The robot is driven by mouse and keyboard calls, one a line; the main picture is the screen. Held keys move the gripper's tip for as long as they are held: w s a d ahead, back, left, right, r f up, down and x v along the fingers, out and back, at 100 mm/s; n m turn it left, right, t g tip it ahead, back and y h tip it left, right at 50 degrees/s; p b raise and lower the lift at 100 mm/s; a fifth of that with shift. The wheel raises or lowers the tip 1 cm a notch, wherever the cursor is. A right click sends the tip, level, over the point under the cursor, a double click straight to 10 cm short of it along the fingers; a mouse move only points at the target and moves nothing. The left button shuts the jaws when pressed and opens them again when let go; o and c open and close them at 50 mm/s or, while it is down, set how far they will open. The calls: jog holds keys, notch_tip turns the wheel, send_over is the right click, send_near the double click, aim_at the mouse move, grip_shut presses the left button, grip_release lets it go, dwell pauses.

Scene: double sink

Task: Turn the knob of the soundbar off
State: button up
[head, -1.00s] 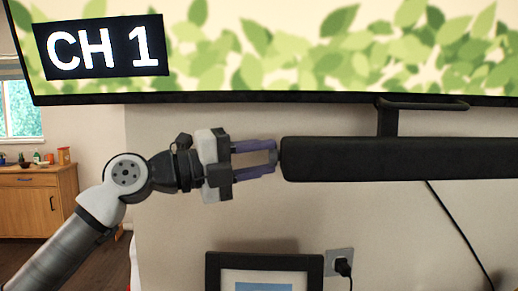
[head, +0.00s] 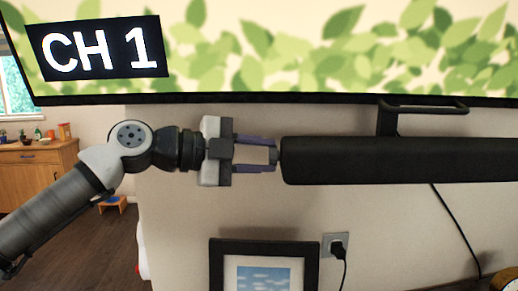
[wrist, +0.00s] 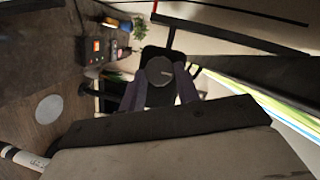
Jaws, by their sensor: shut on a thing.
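The black soundbar (head: 400,160) hangs level under the television in the head view. Its small knob (head: 278,155) is on its left end. In the wrist view the knob (wrist: 161,72) is a grey disc with a pale mark on its face. My gripper (head: 275,155) points right at that end, with its purple fingers above and below the knob. In the wrist view the fingers (wrist: 160,76) lie on either side of the knob, shut on it. The soundbar's end (wrist: 155,54) shows as black behind the knob. The fingertip contact is small and partly hidden.
The television (head: 300,98) is close above the soundbar and shows "CH 1". A black picture frame (head: 218,270) and a wall socket with a plug (head: 336,248) are below. A wooden cabinet (head: 35,175) stands far left.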

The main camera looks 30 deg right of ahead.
dwell(0.4)
jog(key=o, duration=1)
jog(key=shift+c, duration=0.2)
jog(key=b+v, duration=0.3)
jog(key=v, duration=1)
jog(key=shift+a, duration=0.35)
jog(key=shift+w+r, duration=0.1)
